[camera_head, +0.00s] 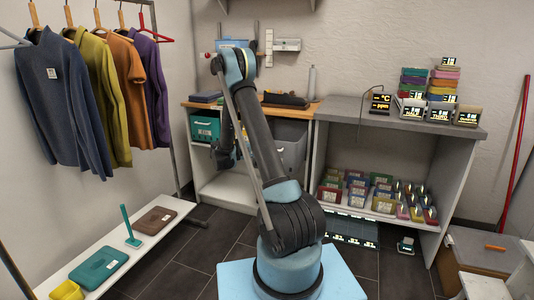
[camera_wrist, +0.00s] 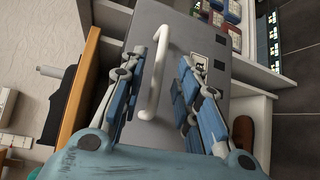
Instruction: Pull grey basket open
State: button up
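The grey basket (camera_head: 291,140) sits in the shelf unit under the wooden top, right of the teal basket, partly hidden by my arm. In the wrist view its grey front (camera_wrist: 185,35) fills the middle, with a curved white handle (camera_wrist: 157,72) and a small printed label. My gripper (camera_wrist: 172,60) is open, and the handle appears between its two fingers. I see no finger clearly touching it, and the depth gap cannot be told. In the head view my gripper (camera_head: 224,150) shows only in part behind my arm, in front of the unit.
A teal basket (camera_head: 205,127) stands left of the grey one. The wooden top (camera_head: 205,104) runs above, and a grey-topped shelf (camera_head: 400,122) with several colored boxes stands at right. A clothes rack's low white shelf (camera_head: 125,250) is at left. Dark floor is free between.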

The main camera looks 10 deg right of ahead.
jog(key=v, duration=1)
jog(key=shift+a, duration=0.15)
